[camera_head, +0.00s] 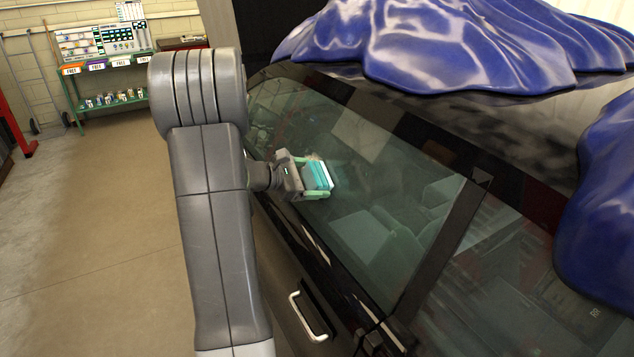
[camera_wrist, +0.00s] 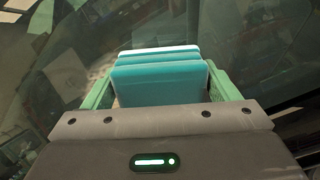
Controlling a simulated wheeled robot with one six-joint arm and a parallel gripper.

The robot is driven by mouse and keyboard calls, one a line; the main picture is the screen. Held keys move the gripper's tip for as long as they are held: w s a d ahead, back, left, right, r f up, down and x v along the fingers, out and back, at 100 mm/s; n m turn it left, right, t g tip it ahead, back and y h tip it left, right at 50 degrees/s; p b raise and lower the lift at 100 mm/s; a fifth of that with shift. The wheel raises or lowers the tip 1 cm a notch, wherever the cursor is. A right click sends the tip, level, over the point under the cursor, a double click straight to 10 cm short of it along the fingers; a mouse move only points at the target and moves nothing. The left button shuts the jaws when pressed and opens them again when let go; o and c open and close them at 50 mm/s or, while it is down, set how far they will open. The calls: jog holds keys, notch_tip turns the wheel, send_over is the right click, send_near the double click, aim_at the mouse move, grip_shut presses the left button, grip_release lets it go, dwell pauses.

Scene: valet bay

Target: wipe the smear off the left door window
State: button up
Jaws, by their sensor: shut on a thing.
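The left door window (camera_head: 365,185) is a dark, see-through pane on a black car, with seats showing behind it. My gripper (camera_head: 318,177) is at the window's left-middle part, shut on a teal and white wiping pad (camera_head: 319,174). In the wrist view the pad (camera_wrist: 160,82) sits between my green fingers, its white edge toward the glass (camera_wrist: 255,35). The pad is at or very near the glass; I cannot tell whether it touches.
A silver door handle (camera_head: 307,318) sticks out below the window. Blue cloth (camera_head: 450,45) covers the roof and hangs down at the right. A green shelf (camera_head: 105,95) and a ladder (camera_head: 40,80) stand at the back left. The floor (camera_head: 90,220) to the left is clear.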

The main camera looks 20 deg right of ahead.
aim_at(301, 175)
jog(key=shift+w+a+p, duration=0.7)
jog(key=shift+w, duration=5)
jog(key=shift+s+d+f+b, duration=0.1)
jog(key=shift+s+d+b, duration=0.15)
jog(key=shift+s+b, duration=0.75)
jog(key=shift+s+d+f+b, duration=0.15)
jog(key=shift+s+b, duration=0.4)
jog(key=shift+s, duration=0.75)
jog(key=shift+s+d+r+b, duration=0.15)
jog(key=shift+s+b, duration=0.65)
jog(key=shift+s, duration=0.9)
jog(key=shift+s+d+r+b, duration=0.1)
jog(key=shift+s+d+b, duration=0.15)
jog(key=shift+s+b, duration=1)
jog(key=shift+s+d+f+b, duration=0.15)
jog(key=shift+s+b, duration=0.25)
jog(key=shift+s, duration=1.8)
jog(key=shift+f+b, duration=0.4)
jog(key=shift+b, duration=0.05)
jog(key=shift+w+r, duration=0.1)
jog(key=shift+w, duration=0.4)
jog(key=shift+w+a+p, duration=1)
jog(key=shift+w+p, duration=1.15)
jog(key=shift+w, duration=4.8)
jog(key=shift+s+d+b, duration=0.2)
jog(key=shift+s+b, duration=0.75)
jog(key=shift+s, duration=1)
jog(key=shift+s+d+b, duration=0.2)
jog(key=shift+s+b, duration=0.7)
jog(key=shift+s, duration=1)
